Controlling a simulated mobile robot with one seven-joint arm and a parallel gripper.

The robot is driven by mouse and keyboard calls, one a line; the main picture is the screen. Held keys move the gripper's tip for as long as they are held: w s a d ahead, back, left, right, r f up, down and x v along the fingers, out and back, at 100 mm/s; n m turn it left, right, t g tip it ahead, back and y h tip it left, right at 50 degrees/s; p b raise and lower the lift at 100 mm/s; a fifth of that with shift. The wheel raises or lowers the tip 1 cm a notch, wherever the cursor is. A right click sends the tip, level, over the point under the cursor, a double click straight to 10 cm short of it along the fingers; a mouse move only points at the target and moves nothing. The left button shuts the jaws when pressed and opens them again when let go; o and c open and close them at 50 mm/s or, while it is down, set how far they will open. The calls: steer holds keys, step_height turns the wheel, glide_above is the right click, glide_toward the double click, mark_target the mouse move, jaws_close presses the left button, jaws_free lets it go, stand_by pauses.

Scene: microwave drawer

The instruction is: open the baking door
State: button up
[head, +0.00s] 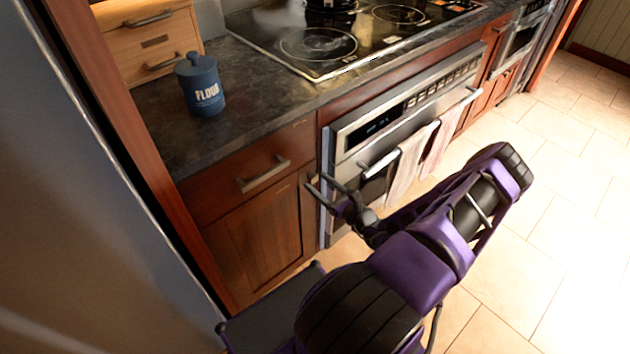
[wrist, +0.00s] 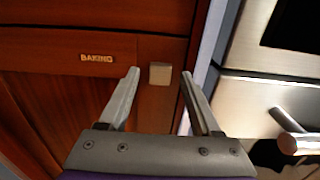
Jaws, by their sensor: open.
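The baking door (head: 258,225) is a dark reddish-brown wooden cabinet door below a drawer, left of the oven, and it is shut. In the wrist view it carries a "BAKING" label (wrist: 97,58). Its small square, pale metal handle (wrist: 160,73) is at the right edge of the door. My gripper (head: 316,182) is open at that right edge. In the wrist view the handle shows between my two fingertips (wrist: 160,76), one on each side. I cannot tell whether the fingers touch it or how deep it sits between them.
The drawer handle (head: 264,174) sticks out above the door. The oven (head: 345,140) stands close on the right, with its bar handle (head: 378,165) and hanging towels (head: 412,155). A blue flour jar (head: 200,85) is on the dark counter (head: 240,115). The tiled floor (head: 560,215) at right is clear.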

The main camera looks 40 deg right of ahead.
steer(key=shift+w, duration=1.15)
jaws_close()
stand_by(0.6)
